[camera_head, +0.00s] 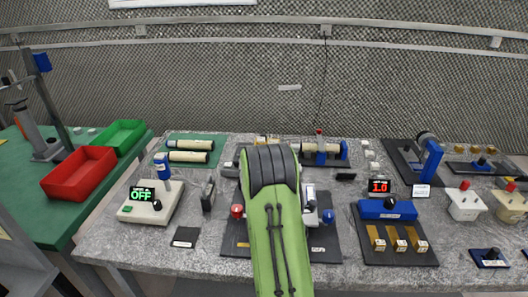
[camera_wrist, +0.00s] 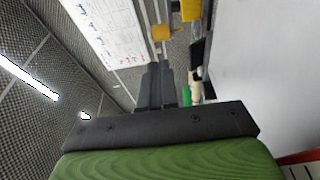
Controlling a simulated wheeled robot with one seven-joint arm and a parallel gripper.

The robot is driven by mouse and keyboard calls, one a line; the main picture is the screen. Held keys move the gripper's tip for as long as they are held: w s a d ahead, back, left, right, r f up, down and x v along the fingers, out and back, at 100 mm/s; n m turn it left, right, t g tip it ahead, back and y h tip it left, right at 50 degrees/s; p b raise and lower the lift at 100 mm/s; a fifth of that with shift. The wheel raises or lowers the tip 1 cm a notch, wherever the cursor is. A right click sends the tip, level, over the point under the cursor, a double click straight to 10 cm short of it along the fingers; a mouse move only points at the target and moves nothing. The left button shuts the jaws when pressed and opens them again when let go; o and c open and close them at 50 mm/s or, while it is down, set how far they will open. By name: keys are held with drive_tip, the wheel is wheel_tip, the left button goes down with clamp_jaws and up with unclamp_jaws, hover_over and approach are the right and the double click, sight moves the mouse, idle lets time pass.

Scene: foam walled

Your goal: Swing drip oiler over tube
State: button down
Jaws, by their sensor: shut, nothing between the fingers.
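A cream tube with dark ends (camera_head: 304,148) lies level in a blue holder (camera_head: 321,158) at the back middle of the bench, partly hidden by my green arm. A red-topped upright part (camera_head: 318,133) stands at this holder; I cannot tell if it is the drip oiler. Two similar tubes (camera_head: 190,145) lie on a green mat at the back left. My gripper (camera_wrist: 157,72) shows only in the wrist view, its dark fingers together and empty. It points away from the bench parts, toward a white board with writing.
The grey bench (camera_head: 135,235) carries a box reading OFF (camera_head: 150,205) at left, and a blue unit with brass blocks (camera_head: 390,210) at right. A green side table holds red (camera_head: 78,172) and green trays. A netted wall stands behind. My arm covers the bench middle.

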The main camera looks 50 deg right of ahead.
drive_tip(key=p+x, duration=1.3)
drive_tip(key=p, duration=0.1)
drive_tip(key=shift+w, duration=0.15)
